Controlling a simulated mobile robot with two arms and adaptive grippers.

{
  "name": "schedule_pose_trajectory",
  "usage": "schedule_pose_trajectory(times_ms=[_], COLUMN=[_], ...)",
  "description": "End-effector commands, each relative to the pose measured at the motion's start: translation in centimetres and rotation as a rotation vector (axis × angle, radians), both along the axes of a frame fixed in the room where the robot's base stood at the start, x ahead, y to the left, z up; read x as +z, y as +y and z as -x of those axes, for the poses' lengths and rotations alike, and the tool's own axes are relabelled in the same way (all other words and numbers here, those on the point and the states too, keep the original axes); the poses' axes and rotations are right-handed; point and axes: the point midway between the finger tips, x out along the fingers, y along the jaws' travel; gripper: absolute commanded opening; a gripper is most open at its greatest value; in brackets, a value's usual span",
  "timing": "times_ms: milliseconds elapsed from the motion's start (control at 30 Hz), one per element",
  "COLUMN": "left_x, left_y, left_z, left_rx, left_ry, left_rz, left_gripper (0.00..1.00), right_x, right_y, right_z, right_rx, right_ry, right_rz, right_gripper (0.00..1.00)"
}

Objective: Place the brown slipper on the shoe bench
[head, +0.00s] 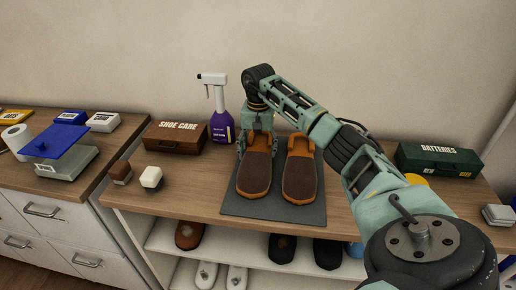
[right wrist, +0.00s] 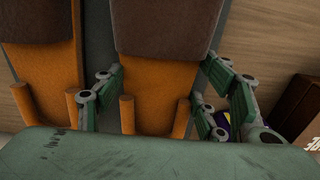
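Two brown slippers with orange soles lie side by side on a dark grey mat (head: 272,207) on the wooden bench top (head: 205,186). My right gripper (head: 255,142) is at the far end of the left slipper (head: 254,176); the right slipper (head: 300,179) lies beside it. In the right wrist view, the fingers of my right gripper (right wrist: 158,98) stand apart on either side of one slipper (right wrist: 160,85), with gaps beside it. The other slipper (right wrist: 45,85) is to the left there. My left gripper is not in view.
A shoe care box (head: 174,139), purple spray bottle (head: 221,122) and two small brushes (head: 151,178) stand left of the mat. A green batteries box (head: 437,160) is at right. More shoes (head: 189,234) are on the shelf below. A drawer cabinet (head: 45,212) adjoins at left.

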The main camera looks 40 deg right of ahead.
Motion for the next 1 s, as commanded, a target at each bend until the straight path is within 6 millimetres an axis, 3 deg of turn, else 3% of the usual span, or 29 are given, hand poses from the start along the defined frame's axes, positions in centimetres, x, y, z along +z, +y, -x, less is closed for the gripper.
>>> schedule_pose_trajectory(times_ms=[167, 567, 667, 1000], left_x=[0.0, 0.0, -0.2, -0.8], left_y=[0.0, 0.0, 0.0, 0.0], left_z=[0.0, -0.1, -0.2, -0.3], left_rx=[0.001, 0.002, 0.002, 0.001], left_ry=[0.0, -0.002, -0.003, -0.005], left_rz=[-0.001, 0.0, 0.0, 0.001], left_gripper=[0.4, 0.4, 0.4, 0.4], right_x=[0.0, 0.7, 2.0, 9.2], right_y=[0.0, 0.0, 0.0, -0.1], right_z=[0.0, -0.1, -0.1, -0.1], right_rx=[0.0, 0.0, 0.0, -0.001], right_ry=[0.0, -0.003, -0.005, -0.004], right_rz=[0.0, 0.0, 0.0, -0.001], right_gripper=[0.82, 0.82, 0.82, 0.82])
